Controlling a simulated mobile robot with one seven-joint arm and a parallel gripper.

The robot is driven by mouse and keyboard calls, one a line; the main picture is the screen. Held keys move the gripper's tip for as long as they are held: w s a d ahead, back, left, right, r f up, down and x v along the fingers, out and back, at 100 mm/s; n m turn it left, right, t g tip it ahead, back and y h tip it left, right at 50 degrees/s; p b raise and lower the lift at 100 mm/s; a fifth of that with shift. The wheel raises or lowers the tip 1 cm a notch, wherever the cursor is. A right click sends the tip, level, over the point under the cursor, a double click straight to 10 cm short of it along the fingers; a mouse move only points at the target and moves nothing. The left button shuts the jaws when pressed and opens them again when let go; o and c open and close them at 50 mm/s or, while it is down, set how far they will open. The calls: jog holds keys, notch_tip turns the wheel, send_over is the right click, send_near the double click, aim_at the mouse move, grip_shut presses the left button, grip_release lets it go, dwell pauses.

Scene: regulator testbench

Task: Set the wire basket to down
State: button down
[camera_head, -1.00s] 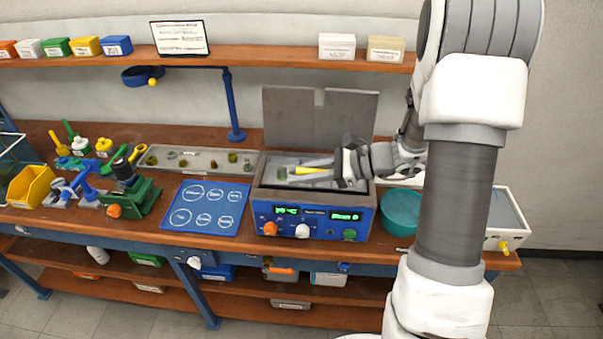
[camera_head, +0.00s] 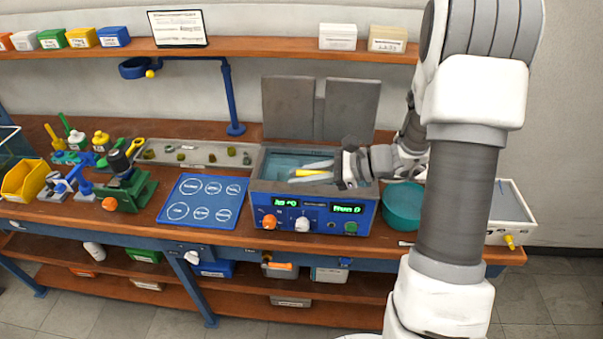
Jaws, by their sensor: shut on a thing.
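The blue ultrasonic-style bath (camera_head: 316,217) stands on the bench with its two grey lid flaps (camera_head: 349,110) upright. Teal liquid (camera_head: 285,163) shows in its open tank. My gripper (camera_head: 308,174) reaches in from the right, low over the tank opening, with its fingers pointing left. It is shut on a yellow handle (camera_head: 313,172) between the fingers, which seems to belong to the wire basket. The basket's body cannot be made out; the tank's front wall, the liquid and my gripper cover that area.
A teal bowl (camera_head: 402,208) stands close to the right of the bath, below my arm. A blue mat with circles (camera_head: 203,203) lies to the left. A long tray (camera_head: 200,154) lies behind the mat. A shelf (camera_head: 260,52) runs above the bench.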

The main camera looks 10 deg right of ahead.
jog(key=shift+s+f+b, duration=0.1)
jog(key=shift+f+b, duration=0.75)
jog(key=shift+f, duration=0.85)
jog(key=c, duration=0.8)
grip_release()
jog(key=v, duration=1.7)
jog(key=shift+d+r+b, duration=0.25)
jog(key=shift+b, duration=0.2)
